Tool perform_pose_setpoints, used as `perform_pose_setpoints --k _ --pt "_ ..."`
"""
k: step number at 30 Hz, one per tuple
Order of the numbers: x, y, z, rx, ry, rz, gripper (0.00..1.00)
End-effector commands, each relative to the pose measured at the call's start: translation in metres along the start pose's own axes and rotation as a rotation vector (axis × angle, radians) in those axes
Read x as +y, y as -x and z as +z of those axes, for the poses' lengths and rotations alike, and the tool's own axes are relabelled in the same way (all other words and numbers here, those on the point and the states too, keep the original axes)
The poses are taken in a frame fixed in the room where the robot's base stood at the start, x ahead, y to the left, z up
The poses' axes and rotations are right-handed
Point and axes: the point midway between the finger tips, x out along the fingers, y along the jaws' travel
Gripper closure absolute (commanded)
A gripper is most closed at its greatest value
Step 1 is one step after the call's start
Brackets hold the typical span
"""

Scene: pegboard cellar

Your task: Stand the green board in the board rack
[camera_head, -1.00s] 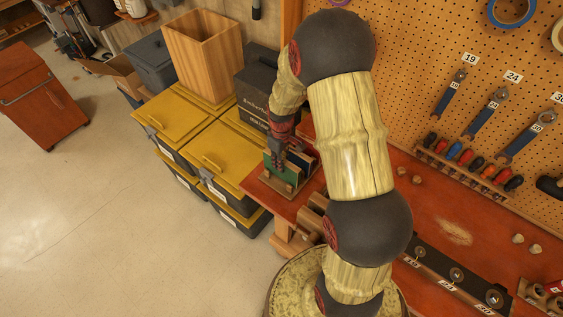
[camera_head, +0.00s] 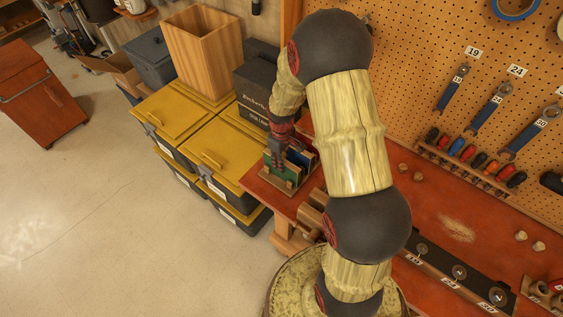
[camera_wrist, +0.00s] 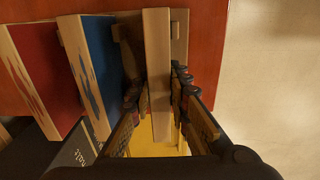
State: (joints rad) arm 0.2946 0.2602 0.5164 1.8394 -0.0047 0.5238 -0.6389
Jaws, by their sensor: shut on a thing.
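My gripper (camera_head: 279,158) is shut on the green board (camera_head: 273,170) at the far left end of the red workbench. In the wrist view the held board shows nearly edge-on as a pale wooden strip (camera_wrist: 157,62) between the fingers (camera_wrist: 156,105). It looks upright at the board rack (camera_head: 289,187), by its outer slot. Whether its lower edge touches the rack floor is hidden. A blue board (camera_wrist: 97,55) and a red board (camera_wrist: 45,65) stand beside it in the wrist view. The blue board also shows behind the gripper in the head view (camera_head: 298,158).
Yellow-lidded bins (camera_head: 215,155) stand left of the bench, close to the rack. A dark box (camera_head: 257,90) and an open wooden bin (camera_head: 202,50) sit behind. A pegboard (camera_head: 420,70) with wrenches rises on the right.

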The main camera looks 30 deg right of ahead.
Motion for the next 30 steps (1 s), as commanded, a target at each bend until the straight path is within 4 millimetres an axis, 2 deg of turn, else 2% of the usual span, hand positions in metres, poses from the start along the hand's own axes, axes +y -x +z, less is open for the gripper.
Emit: perform_pose_setpoints --k 12,22,30 --pt "0.000 0.000 0.000 0.000 0.000 0.000 0.61" --pt "0.000 0.001 0.000 0.000 0.000 0.000 0.61" --pt "0.000 0.018 0.000 0.000 0.000 0.000 0.61"
